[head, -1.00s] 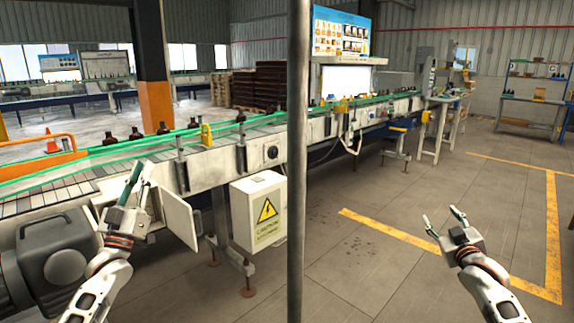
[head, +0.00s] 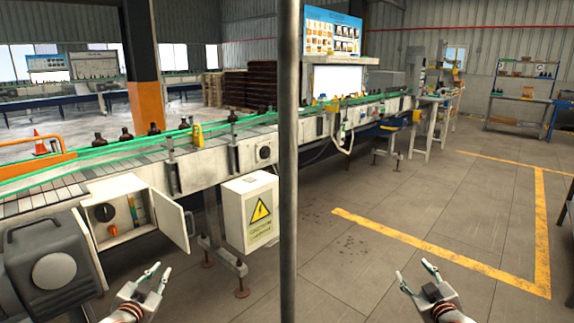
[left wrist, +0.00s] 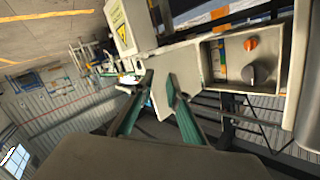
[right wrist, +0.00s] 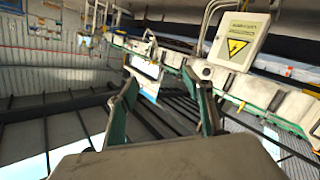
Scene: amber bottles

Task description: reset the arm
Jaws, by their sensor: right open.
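My left gripper (head: 152,279) is low in the head view, below the open control box (head: 118,212) on the conveyor's side. Its fingers are spread apart with nothing between them, as the left wrist view (left wrist: 160,85) also shows. The control box has a dark knob and an orange knob, and its door (head: 172,219) stands open to the right. My right gripper (head: 415,276) is low on the right, over bare floor. Its fingers are apart and empty, also in the right wrist view (right wrist: 163,88).
The conveyor (head: 215,158) runs from the left to the back right with several amber bottles on it. A white warning box (head: 249,212) hangs beside it. A grey vertical pole (head: 288,200) stands in the middle. The floor (head: 400,200) on the right is largely clear.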

